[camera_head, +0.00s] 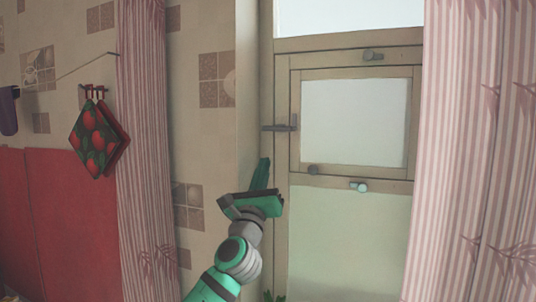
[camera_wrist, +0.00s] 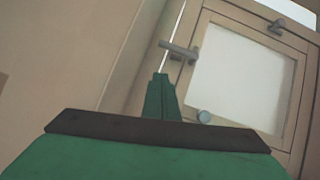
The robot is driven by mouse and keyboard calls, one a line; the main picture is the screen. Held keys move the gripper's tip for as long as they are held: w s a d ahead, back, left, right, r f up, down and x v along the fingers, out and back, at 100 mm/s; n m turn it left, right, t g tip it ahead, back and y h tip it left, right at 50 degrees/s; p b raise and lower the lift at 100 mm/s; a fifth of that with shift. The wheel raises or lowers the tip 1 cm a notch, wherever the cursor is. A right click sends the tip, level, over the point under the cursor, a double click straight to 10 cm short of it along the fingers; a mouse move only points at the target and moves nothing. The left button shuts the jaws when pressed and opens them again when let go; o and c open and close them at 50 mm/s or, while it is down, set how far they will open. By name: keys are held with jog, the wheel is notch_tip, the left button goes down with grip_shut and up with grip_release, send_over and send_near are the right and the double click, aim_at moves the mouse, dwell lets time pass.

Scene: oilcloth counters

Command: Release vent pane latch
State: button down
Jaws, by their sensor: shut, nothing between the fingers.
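The vent pane (camera_head: 354,122) is a small wood-framed pane set in the window; it looks closed in its frame and also shows in the wrist view (camera_wrist: 240,75). A turn latch (camera_head: 373,56) sits on the rail above it, seen too in the wrist view (camera_wrist: 276,27). Another turn latch (camera_head: 359,186) sits on the rail below. A round knob (camera_head: 313,170) is at the pane's lower left, also in the wrist view (camera_wrist: 204,116). My gripper (camera_head: 263,163) is shut and empty, left of the pane and below the side handle, apart from both latches.
A side handle (camera_head: 281,126) sticks out from the window's left frame, just beyond my fingertips in the wrist view (camera_wrist: 180,50). Striped curtains hang left (camera_head: 143,150) and right (camera_head: 470,150). Red potholders (camera_head: 98,138) hang on the tiled wall at left.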

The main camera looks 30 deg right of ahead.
jog(key=v, duration=0.5)
jog(key=shift+w+a+f, duration=0.1)
jog(key=shift+a+f, duration=0.05)
jog(key=shift+a, duration=0.15)
